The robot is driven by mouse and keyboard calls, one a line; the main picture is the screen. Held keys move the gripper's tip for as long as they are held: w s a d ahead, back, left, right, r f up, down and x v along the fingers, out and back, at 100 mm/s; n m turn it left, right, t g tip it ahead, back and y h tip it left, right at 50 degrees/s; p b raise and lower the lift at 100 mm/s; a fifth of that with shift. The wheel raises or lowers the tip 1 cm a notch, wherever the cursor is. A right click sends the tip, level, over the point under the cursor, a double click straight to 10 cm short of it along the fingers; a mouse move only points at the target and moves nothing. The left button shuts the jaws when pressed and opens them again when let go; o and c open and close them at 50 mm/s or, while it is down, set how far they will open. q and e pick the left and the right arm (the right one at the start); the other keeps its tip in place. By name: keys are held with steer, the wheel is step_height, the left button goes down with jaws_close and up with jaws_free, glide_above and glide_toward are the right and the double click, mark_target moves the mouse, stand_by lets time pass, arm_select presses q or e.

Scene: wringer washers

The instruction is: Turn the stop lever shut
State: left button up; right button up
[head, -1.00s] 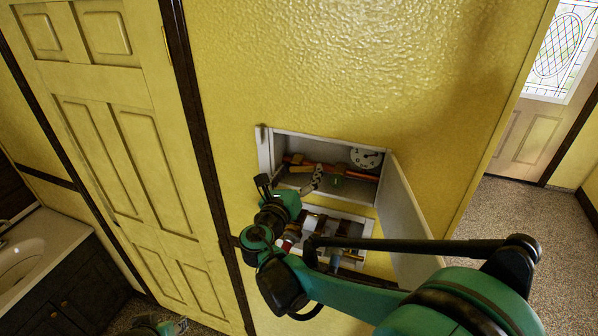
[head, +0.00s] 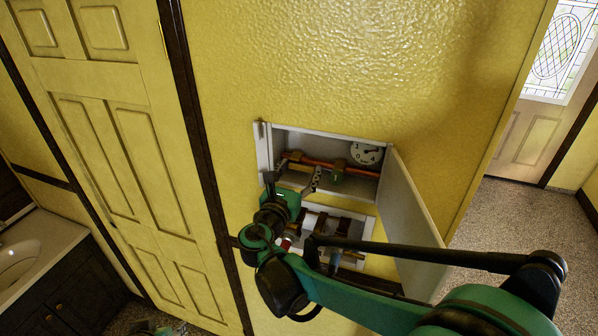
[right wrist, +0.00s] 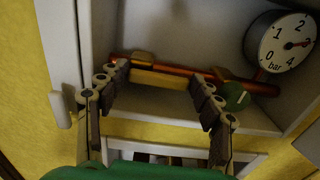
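The stop lever (right wrist: 165,79) is a yellow bar in the right wrist view, lying roughly along an orange-copper pipe (right wrist: 190,74) inside a white wall box. My right gripper (right wrist: 162,98) is open, its two dark fingers spread on either side of the lever. No clear contact with the lever shows. In the head view the right gripper (head: 292,184) is at the opening of the box, and its fingers and wrist partly hide the lever area. Of my left arm, only a small green part shows at the bottom left edge.
The box (head: 262,150) has an open door (head: 412,205) on its right, close to my right forearm. A round gauge (right wrist: 282,42) and a green fitting (right wrist: 236,96) sit right of the lever. A second opening with pipes (head: 345,228) is below. A yellow door (head: 120,150) stands left.

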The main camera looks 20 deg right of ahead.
steer(key=shift+o, duration=0.9)
steer(key=v, duration=1.2)
